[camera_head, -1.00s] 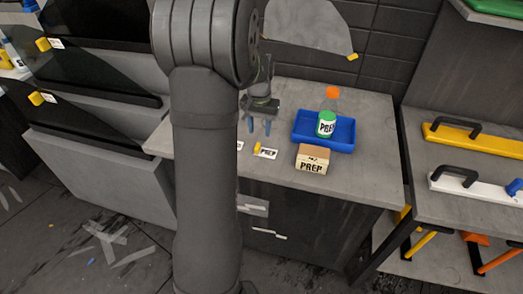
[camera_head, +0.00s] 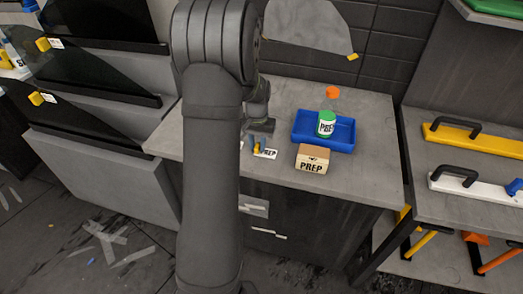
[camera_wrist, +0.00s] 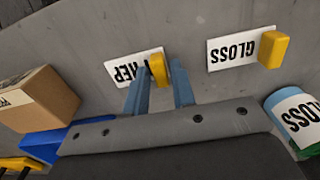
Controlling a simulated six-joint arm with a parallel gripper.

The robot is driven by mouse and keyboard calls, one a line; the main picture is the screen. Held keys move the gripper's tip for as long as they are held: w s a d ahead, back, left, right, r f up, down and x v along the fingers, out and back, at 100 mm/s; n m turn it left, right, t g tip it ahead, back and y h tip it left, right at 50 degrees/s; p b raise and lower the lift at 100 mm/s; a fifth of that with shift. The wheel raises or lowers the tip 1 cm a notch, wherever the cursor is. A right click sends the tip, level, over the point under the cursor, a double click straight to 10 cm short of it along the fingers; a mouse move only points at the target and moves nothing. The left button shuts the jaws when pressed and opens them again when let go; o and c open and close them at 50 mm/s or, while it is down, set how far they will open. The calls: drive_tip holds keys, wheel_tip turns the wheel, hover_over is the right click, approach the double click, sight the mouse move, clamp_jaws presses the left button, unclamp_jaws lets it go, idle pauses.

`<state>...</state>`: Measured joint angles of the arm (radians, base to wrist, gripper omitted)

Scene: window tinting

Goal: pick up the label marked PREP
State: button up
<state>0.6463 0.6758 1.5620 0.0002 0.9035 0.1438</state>
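The PREP label (camera_head: 269,154) is a white card with a yellow tab, lying on the grey worktop beside the cardboard PREP box. In the wrist view the label (camera_wrist: 127,67) shows its lettering upside down, partly hidden by a finger. Its yellow tab (camera_wrist: 158,70) lies between the two blue fingertips of my gripper (camera_wrist: 160,78). The fingers are apart, one on each side of the tab; whether they touch it I cannot tell. In the head view my gripper (camera_head: 258,145) is low over the worktop, at the label's left end, partly behind my arm.
A GLOSS label (camera_wrist: 229,51) with a yellow tab lies close by. The PREP box (camera_head: 313,159) and a blue tray (camera_head: 345,133) with a PREP bottle (camera_head: 326,122) are to the right. A GLOSS bottle (camera_wrist: 296,117) is in the wrist view.

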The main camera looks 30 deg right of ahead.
clamp_jaws()
